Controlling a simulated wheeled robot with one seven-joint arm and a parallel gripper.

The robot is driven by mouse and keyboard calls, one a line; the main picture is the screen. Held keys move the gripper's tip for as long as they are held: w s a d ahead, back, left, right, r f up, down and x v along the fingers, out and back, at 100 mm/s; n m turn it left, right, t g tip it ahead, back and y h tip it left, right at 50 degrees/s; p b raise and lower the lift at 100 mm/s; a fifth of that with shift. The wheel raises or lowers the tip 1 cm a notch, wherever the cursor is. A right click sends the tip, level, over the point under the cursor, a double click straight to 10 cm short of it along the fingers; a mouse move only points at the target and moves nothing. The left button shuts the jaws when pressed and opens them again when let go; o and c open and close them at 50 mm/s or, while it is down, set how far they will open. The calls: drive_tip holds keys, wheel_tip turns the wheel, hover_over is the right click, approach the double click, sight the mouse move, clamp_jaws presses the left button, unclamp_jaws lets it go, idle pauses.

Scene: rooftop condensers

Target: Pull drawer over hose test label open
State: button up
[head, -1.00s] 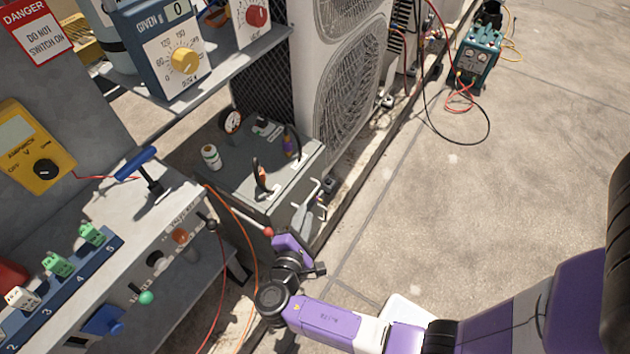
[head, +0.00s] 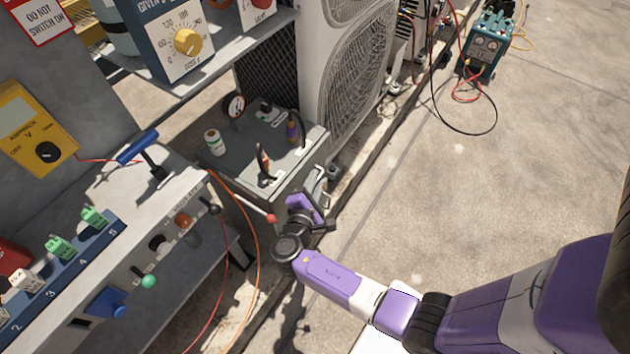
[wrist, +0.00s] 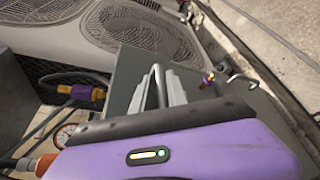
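A grey cabinet (head: 245,165) stands beside the condenser, with its front facing right. Silver bar handles are on that front; one handle (wrist: 155,75) shows in the wrist view as an upright loop. My gripper (head: 316,186) is at the cabinet front, and its pale grey fingers (wrist: 174,88) overlap the handle in the wrist view. I cannot tell whether they touch it or how far apart they are. My purple wrist hides the lower part of the cabinet front. No label wording for the drawer is readable, and the drawer's edges are not clear.
A bench (head: 110,215) with switches and knobs stands at left. A red-tipped lever (head: 270,218) and an orange hose (head: 240,200) are close to my wrist. The condenser (head: 340,70) is behind the cabinet.

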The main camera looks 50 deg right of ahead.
clamp_jaws()
idle(1.3)
